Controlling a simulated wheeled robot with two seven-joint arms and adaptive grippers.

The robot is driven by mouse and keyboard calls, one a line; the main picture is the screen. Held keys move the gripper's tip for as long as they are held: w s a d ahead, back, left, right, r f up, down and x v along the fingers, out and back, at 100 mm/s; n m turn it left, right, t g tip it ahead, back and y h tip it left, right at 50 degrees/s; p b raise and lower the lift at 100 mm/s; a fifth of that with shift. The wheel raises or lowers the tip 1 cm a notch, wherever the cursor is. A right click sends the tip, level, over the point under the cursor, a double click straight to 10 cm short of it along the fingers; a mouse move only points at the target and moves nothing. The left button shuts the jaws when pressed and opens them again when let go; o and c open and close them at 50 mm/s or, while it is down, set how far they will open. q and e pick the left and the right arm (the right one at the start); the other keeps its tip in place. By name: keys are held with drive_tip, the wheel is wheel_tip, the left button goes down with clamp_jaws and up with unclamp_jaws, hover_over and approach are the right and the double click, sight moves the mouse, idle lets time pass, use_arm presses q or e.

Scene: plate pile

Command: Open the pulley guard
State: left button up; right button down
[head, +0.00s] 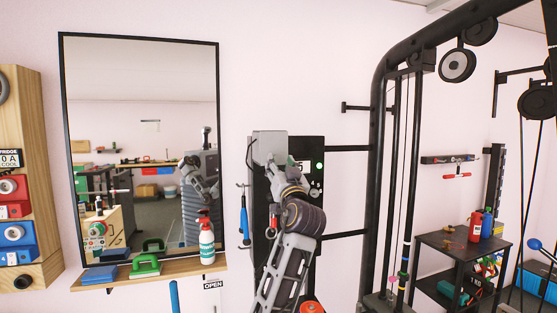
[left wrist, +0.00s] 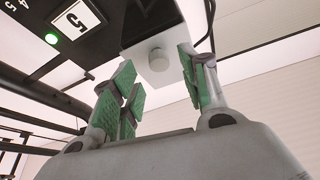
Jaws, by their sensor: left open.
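The pulley guard (head: 262,134) looks like a grey box cover on the upper part of a black wall panel (head: 318,180). My right gripper is in neither view.
The panel carries a green light (head: 319,166) and a "5" label (left wrist: 77,18). A framed mirror (head: 140,75) and a shelf (head: 180,269) with a spray bottle (head: 206,243) are at left. A black cable-machine frame (head: 372,150) stands close at right.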

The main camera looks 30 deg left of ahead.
sight(276, 149)
use_arm(q)
drive_tip(key=shift+x, duration=1.25)
drive_tip(key=shift+a, duration=0.1)
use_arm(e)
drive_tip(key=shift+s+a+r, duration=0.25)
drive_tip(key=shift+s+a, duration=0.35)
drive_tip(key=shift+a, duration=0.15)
use_arm(q)
drive_tip(key=shift+c, duration=0.2)
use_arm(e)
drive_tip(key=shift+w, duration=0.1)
